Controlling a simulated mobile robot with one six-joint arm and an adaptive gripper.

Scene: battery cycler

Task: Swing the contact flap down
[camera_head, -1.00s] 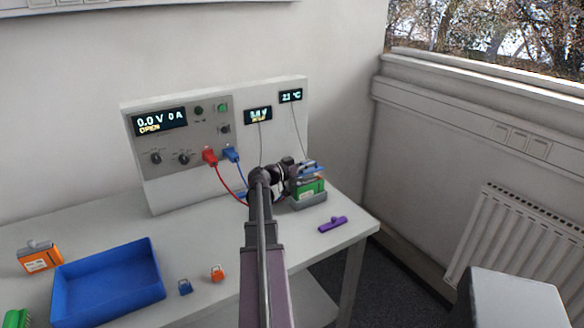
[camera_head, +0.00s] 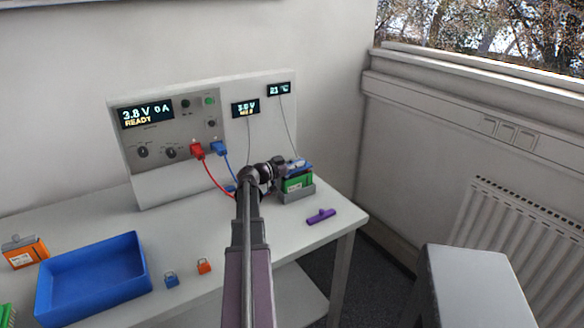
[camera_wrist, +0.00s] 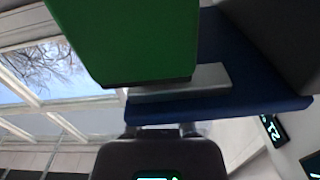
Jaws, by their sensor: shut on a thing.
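The green battery (camera_head: 298,184) stands in a grey holder (camera_head: 304,194) at the right end of the bench. The blue contact flap (camera_head: 302,164) lies low across the battery's top. In the wrist view the flap (camera_wrist: 235,108) is a blue plate with a silver strip, close against the green battery (camera_wrist: 120,40). My gripper (camera_head: 284,167) is at the flap's left side and shut on it; its fingertips are mostly hidden. The cycler's main display (camera_head: 148,116) reads 3.8 V, 0 A, READY.
Red (camera_head: 197,150) and blue (camera_head: 219,148) plugs with cables are left of my gripper. A purple clamp-like piece (camera_head: 321,216) lies before the holder. A blue tray (camera_head: 93,305), an orange battery (camera_head: 25,252) and small blue (camera_head: 171,280) and orange (camera_head: 204,267) pieces are at left front.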

